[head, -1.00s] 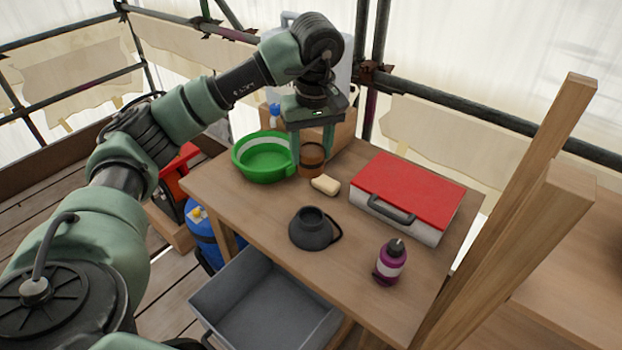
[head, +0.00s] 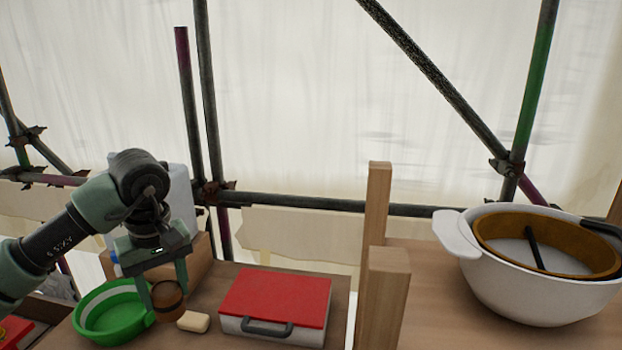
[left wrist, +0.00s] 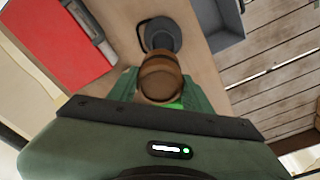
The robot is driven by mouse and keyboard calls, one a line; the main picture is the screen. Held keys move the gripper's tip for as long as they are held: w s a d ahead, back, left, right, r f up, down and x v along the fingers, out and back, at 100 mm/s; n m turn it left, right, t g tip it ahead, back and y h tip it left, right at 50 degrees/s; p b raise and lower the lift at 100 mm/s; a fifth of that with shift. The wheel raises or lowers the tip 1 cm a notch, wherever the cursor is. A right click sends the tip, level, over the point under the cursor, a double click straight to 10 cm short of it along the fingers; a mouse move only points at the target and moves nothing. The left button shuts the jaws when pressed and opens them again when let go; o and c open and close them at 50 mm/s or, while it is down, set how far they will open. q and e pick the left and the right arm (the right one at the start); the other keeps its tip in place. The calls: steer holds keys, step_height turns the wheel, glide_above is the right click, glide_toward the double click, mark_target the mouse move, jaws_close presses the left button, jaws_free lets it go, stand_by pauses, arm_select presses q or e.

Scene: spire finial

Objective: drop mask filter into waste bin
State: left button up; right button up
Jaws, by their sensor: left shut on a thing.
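A short brown cylinder with a darker band, probably the mask filter (head: 168,301), is between the fingers of my left gripper (head: 168,296) in the head view. The cylinder also shows in the left wrist view (left wrist: 160,77), between the fingers. Whether it touches the table is not clear. A grey open box (left wrist: 217,25), possibly the waste bin, shows beside the table in the left wrist view; it is outside the head view. My right gripper is not in view.
A green bowl (head: 100,318) is left of the cylinder and a cream block (head: 194,321) is right of it. A red-lidded case (head: 276,302) lies farther right. Wooden posts (head: 384,300) stand beyond it. A dark flared pot (left wrist: 160,35) stands on the table.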

arm_select(q)
steer(key=s+d+f+m+h, duration=0.1)
steer(key=s+d+f+m, duration=0.5)
steer(key=s+d+m, duration=0.3)
steer(key=s+d, duration=0.1)
steer(key=d, duration=0.1)
steer(key=shift+d, duration=0.4)
steer(key=shift+s, duration=0.1)
